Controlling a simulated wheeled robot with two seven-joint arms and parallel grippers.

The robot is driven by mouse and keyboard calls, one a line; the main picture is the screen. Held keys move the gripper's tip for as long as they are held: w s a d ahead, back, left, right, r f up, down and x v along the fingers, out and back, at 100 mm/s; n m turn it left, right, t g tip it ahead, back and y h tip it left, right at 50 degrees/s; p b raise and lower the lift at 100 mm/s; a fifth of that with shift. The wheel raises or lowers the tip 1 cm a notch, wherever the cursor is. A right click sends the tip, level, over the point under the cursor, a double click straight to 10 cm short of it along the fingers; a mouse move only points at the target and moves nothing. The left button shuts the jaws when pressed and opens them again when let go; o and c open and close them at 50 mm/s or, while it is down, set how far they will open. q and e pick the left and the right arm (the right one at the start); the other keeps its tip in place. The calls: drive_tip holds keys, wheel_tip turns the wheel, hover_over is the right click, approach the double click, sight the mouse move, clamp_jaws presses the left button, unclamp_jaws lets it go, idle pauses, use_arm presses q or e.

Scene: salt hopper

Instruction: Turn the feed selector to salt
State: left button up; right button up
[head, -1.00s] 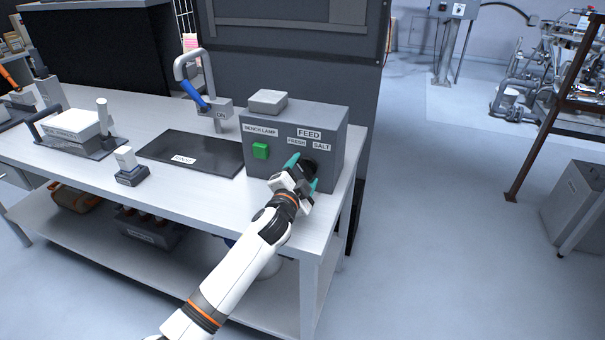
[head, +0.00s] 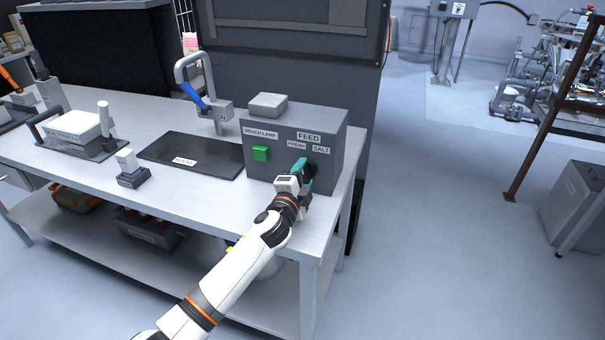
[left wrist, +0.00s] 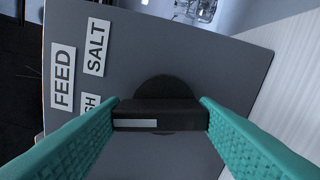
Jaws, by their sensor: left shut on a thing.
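The feed selector is a black knob (left wrist: 165,90) with a raised bar and a white mark, on the front of a grey box (head: 335,135). In the left wrist view the white mark is on the left half of the bar, the side toward the FEED label (left wrist: 63,77). The SALT label (left wrist: 96,47) is up and left of the knob; the FRESH label (left wrist: 90,103) is partly hidden by a finger. My left gripper (head: 303,175) is shut on the bar, its teal fingers at the bar's two ends. In the head view the gripper partly hides the knob. My right gripper is out of view.
A green bench lamp switch (head: 261,154) is left of the knob on the same box. A black mat (head: 205,146), a tap with a blue lever (head: 194,93) and a small block on a stand (head: 130,165) are farther left. The bench's right edge is close by.

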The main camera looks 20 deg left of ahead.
use_arm(q)
drive_tip(key=m+p, duration=0.1)
drive_tip(key=m, duration=0.4)
drive_tip(key=shift+m+p, duration=0.3)
drive_tip(key=shift+d+m+p, duration=0.1)
drive_tip(key=shift+m+p, duration=0.45)
drive_tip(key=shift+m, duration=1.35)
drive_tip(key=shift+f, duration=0.1)
drive_tip(key=o, duration=1)
drive_tip(key=s, duration=1.2)
drive_tip(key=shift+a+b, duration=0.2)
drive_tip(key=shift+b, duration=0.1)
